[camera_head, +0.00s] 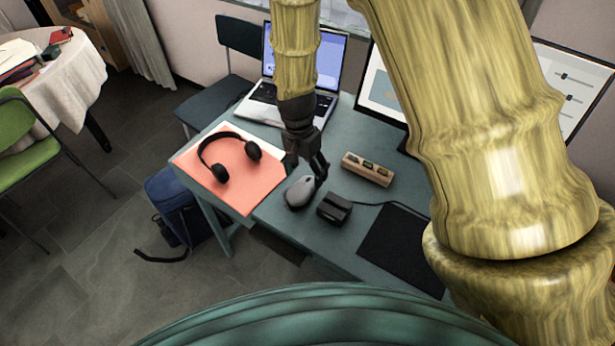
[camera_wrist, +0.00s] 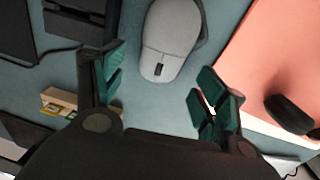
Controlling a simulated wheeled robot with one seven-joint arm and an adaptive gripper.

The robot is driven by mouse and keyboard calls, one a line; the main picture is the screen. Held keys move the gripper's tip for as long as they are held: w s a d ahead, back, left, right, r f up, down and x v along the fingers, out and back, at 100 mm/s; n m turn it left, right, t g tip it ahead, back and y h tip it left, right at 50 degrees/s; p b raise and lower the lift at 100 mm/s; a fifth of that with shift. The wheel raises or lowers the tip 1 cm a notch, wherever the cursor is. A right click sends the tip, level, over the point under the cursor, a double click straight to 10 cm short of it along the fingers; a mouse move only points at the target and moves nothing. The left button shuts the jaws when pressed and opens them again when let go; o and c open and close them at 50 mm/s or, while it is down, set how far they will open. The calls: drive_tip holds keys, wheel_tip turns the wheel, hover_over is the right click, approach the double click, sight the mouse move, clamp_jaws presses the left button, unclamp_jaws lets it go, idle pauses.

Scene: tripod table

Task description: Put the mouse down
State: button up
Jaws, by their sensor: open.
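The grey computer mouse (camera_head: 299,192) rests on the teal desk (camera_head: 345,230), beside the coral mat and a small black block. In the wrist view the mouse (camera_wrist: 170,38) lies just ahead of the fingertips, roughly between their lines, with a dark scroll wheel toward me. My gripper (camera_head: 306,172) is at the mouse's far end in the head view. In the wrist view my gripper (camera_wrist: 160,85) has its teal-padded fingers spread wide, with bare desk between them. Neither finger appears to touch the mouse.
Headphones (camera_head: 222,158) lie on the coral mat (camera_head: 248,196) to the left. A black block (camera_head: 334,208), a wooden organizer (camera_head: 368,168) and a black pad (camera_head: 400,248) are to the right. A laptop (camera_head: 262,98) stands behind. Free desk is scarce near the mouse.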

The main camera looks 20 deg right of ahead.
sight(304, 178)
wheel_tip(304, 178, up, 9)
drive_tip(key=shift+w+a+b, duration=0.3)
drive_tip(key=shift+w+b, duration=0.1)
drive_tip(key=shift+b, duration=0.05)
drive_tip(key=shift+f, duration=0.15)
